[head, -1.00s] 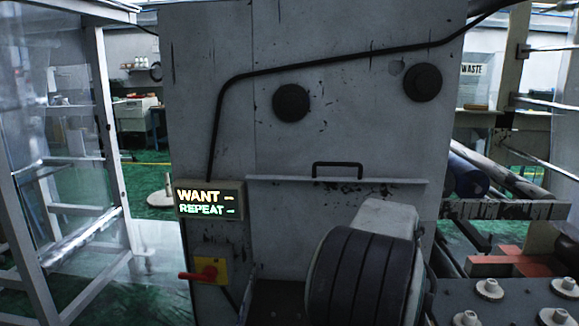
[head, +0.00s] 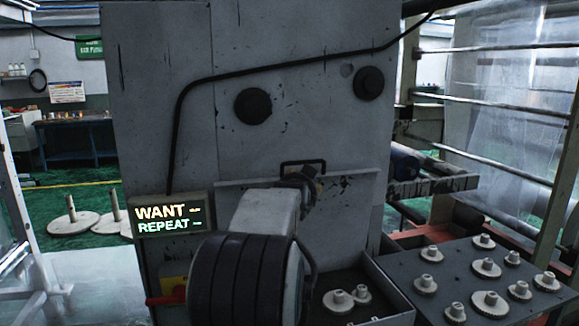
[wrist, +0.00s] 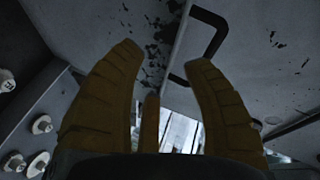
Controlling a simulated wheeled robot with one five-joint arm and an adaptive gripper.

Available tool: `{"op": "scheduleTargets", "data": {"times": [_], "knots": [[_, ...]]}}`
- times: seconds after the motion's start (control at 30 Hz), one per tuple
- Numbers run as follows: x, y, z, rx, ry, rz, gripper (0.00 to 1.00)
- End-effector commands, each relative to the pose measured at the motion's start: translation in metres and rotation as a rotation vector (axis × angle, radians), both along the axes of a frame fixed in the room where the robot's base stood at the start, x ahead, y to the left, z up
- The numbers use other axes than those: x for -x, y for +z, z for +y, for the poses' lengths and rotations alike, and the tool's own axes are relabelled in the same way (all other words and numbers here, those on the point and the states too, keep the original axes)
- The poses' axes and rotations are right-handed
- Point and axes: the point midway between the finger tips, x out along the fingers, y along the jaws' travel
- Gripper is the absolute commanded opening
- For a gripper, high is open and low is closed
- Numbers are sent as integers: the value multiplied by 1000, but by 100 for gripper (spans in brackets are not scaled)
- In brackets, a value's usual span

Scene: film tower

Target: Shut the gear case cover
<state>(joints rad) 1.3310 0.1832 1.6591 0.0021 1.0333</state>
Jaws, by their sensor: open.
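The grey gear case cover (head: 245,172) is on the front of the tall grey machine. It has a black bar handle (head: 286,168) just above a pale ledge. How far the cover stands open is hard to tell. My gripper (head: 306,186) is in front of the cover at the handle, partly hidden by my arm. In the wrist view, the yellow-brown fingers of my gripper (wrist: 165,56) are spread, with nothing between them. The black handle (wrist: 214,38) shows just beyond the fingertips, and contact is not visible.
A grey tray (head: 385,285) with two pale gears (head: 340,298) is below the cover. A grey table (head: 425,310) with several gears stands to the right. A lit WANT/REPEAT sign (head: 170,214) and a red switch handle (head: 167,299) are at the left.

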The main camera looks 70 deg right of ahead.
Motion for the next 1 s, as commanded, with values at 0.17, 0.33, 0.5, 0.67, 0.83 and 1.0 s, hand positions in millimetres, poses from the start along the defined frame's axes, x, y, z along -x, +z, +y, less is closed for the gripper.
{"op": "scheduleTargets", "data": {"times": [0.17, 0.33, 0.5, 0.67, 0.83, 1.0], "knots": [[-1, 16, -4, 38, -28, -127, 45], [-1, 29, -6, 66, -49, -255, 45], [-2, 40, -7, 82, -66, -382, 45], [-2, 43, -8, 69, -82, -476, 45], [-4, 43, -16, 60, -88, -510, 45], [-9, 41, -35, 58, -88, -509, 45]]}}
